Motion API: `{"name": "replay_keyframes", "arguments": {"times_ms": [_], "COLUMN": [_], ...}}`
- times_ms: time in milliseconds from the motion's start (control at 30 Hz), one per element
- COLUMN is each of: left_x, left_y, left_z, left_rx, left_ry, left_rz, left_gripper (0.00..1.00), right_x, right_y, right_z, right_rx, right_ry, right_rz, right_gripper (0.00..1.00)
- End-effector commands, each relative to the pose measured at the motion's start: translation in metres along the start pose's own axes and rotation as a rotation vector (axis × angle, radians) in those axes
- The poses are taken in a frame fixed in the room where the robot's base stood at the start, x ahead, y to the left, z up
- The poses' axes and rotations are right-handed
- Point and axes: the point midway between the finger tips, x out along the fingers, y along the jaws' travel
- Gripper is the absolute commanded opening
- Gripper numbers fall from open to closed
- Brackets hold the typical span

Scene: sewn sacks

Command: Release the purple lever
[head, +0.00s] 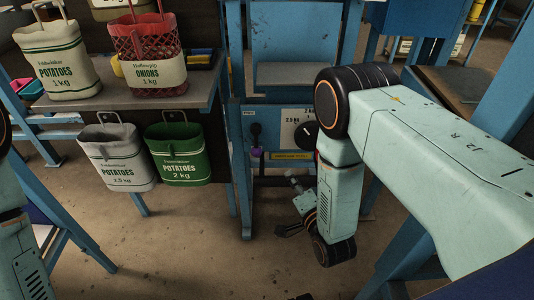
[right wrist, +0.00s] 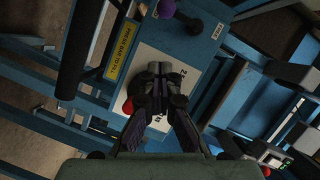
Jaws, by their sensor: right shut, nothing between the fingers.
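The purple lever shows as a small purple knob (head: 256,152) on the front of the blue machine in the head view, below a black knob. In the right wrist view the purple ball (right wrist: 167,8) is at the top edge, partly cut off. My right gripper (head: 287,230) hangs low in front of the machine, below the lever and apart from it. In the right wrist view its fingers (right wrist: 155,78) are shut and empty, in front of the white dial plate (right wrist: 180,62). My left gripper is out of view.
A yellow label (right wrist: 123,52) and a dark bar (right wrist: 88,45) lie left of the fingers in the wrist view. Potato sacks (head: 115,160) (head: 178,155) hang from a shelf on the left; more sacks (head: 150,60) stand on it. Open floor (head: 190,245) lies in front.

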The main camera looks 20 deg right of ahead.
Motion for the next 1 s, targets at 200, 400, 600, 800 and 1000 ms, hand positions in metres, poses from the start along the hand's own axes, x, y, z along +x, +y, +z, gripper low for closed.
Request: {"name": "replay_keyframes", "arguments": {"times_ms": [200, 400, 600, 800, 1000], "left_x": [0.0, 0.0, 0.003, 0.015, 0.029], "left_y": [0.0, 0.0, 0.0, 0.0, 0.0], "left_z": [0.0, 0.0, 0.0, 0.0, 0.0], "left_rx": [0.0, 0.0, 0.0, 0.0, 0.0], "left_ry": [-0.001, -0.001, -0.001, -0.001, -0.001], "left_rz": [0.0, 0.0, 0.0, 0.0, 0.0], "left_gripper": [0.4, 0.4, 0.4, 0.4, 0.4], "right_x": [-0.003, -0.003, 0.005, 0.038, 0.077], "right_y": [-0.004, -0.003, -0.003, -0.002, -0.003], "right_z": [0.0, 0.001, 0.0, -0.001, -0.001], "right_rx": [0.062, 0.063, 0.061, 0.061, 0.061], "right_ry": [0.006, 0.005, 0.005, 0.006, 0.006], "right_rz": [-0.016, -0.015, -0.016, -0.019, -0.019], "right_gripper": [0.0, 0.0, 0.0, 0.0, 0.0]}}
